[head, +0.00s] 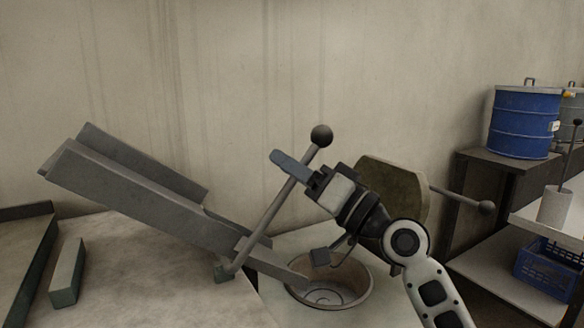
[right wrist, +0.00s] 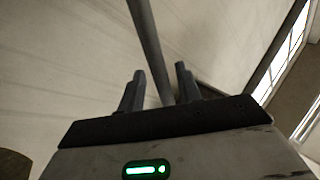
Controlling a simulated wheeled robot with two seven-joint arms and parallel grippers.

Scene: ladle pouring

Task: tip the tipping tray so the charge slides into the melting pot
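The grey tipping tray (head: 130,190) is a long channel in the head view, tilted down to the right, its low end over the rim of the round melting pot (head: 362,290). A small dark grey block (head: 320,258), possibly the charge, shows in front of the pot's opening; I cannot tell what it touches. A ball-ended lever (head: 262,222) rises from the tray's lower part. My right gripper (head: 306,178) is around the lever shaft below the knob. In the right wrist view the shaft (right wrist: 146,40) runs between the fingers, with gaps beside it. My left gripper is not in view.
An octagonal lid-like plate (head: 412,190) with a knobbed handle stands behind my right wrist. A grey bar (head: 67,272) lies on the left bench. At the right are a blue drum (head: 522,125), a shelf with a light cup (head: 555,208), and a blue crate (head: 545,268).

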